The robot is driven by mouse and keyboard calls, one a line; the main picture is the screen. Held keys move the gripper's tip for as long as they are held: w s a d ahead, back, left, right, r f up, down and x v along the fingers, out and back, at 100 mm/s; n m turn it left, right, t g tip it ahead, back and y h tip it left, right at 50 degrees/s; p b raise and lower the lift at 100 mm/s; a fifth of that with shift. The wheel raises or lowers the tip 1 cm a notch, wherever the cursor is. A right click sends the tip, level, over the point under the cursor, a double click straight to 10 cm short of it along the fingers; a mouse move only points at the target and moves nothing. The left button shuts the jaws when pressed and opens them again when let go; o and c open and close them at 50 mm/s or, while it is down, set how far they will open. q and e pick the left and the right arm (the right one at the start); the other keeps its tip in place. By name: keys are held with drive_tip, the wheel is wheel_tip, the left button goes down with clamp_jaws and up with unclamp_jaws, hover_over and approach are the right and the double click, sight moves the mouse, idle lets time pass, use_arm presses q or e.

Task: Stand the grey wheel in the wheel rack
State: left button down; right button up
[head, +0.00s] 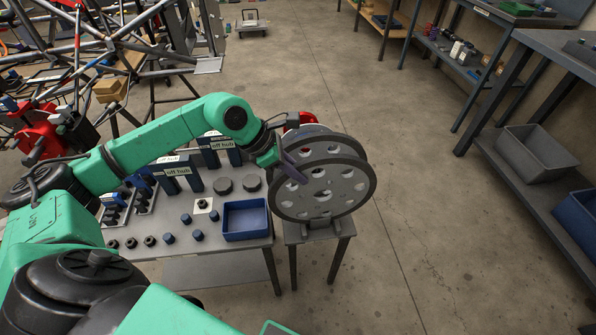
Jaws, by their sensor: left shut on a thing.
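The grey wheel (325,187), a disc with round holes and a dark rim, is upright above a small side table. Another pale wheel (322,142) stands just behind it, partly hidden. My left gripper (286,163) is shut on the grey wheel at its left side, near the upper rim. The grey wheel rack (319,233) shows only as a low base under the wheel; the rest is hidden. I cannot tell whether the wheel's rim rests in the rack or is just above it. My right gripper is not in view.
A grey bench (230,253) left of the wheel carries a blue tray (246,236), dark discs, several small nuts and labelled blue holders. A red thing (306,118) shows behind the wheels. A tube chassis (85,50) stands upper left. Shelves line the right; the floor between is clear.

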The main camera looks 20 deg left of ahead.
use_arm(q)
drive_tip(key=shift+r, duration=0.1)
drive_tip(key=c, duration=0.8)
unclamp_jaws()
drive_tip(key=shift+a, duration=0.1)
drive_tip(key=b+v, duration=0.3)
drive_tip(key=v, duration=1.1)
drive_tip(key=shift+r, duration=0.2)
